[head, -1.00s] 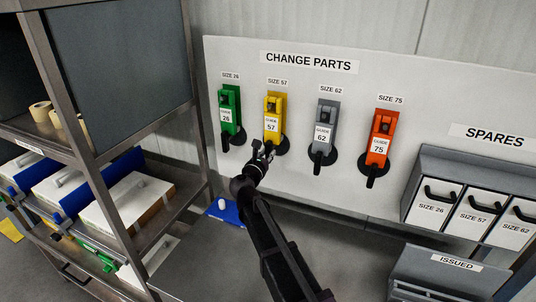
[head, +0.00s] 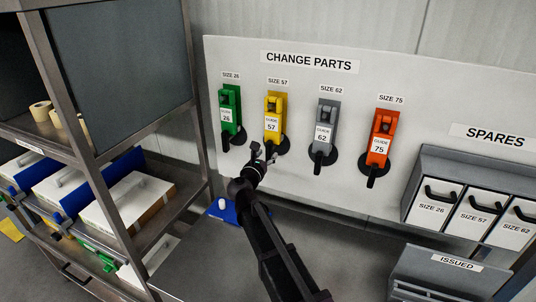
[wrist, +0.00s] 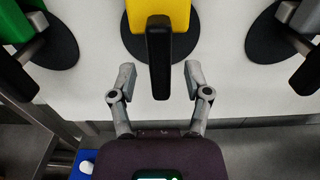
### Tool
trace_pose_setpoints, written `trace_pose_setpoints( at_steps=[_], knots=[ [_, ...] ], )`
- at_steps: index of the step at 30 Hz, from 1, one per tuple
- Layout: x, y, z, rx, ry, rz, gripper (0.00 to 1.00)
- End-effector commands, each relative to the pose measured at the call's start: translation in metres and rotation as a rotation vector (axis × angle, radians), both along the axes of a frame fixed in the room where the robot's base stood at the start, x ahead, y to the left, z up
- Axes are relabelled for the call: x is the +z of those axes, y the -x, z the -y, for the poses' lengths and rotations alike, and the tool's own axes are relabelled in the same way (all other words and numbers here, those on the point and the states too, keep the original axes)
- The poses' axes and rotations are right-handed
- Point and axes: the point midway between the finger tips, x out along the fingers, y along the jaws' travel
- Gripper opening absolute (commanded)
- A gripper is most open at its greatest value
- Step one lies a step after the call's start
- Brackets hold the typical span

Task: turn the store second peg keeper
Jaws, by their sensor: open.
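The second peg from the left, under the "SIZE 57" label, carries a yellow guide (head: 272,112) marked 57. Its black keeper (wrist: 159,62) points straight down over a round black disc (wrist: 133,42) in the wrist view. My gripper (head: 262,155) is just below this keeper in the head view. In the wrist view my gripper (wrist: 158,82) is open. Its two fingertips stand to the left and right of the keeper's lower end, with clear gaps on both sides. I see no contact. The keeper's hub is partly hidden by the yellow guide.
The green guide (head: 229,108) hangs to the left; the grey guide (head: 325,122) and orange guide (head: 382,132) hang to the right, each with a black keeper. A metal shelf (head: 195,100) stands at left. Spares bins (head: 432,207) are at right.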

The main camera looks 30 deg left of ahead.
Motion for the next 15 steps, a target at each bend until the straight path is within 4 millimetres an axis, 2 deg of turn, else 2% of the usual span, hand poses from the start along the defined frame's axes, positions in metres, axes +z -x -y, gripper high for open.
trace_pose_setpoints(
  at_steps=[15],
  knots=[
    [0.0,0.079,0.01,0.001,0.001,0.0,0.63]
  ],
)
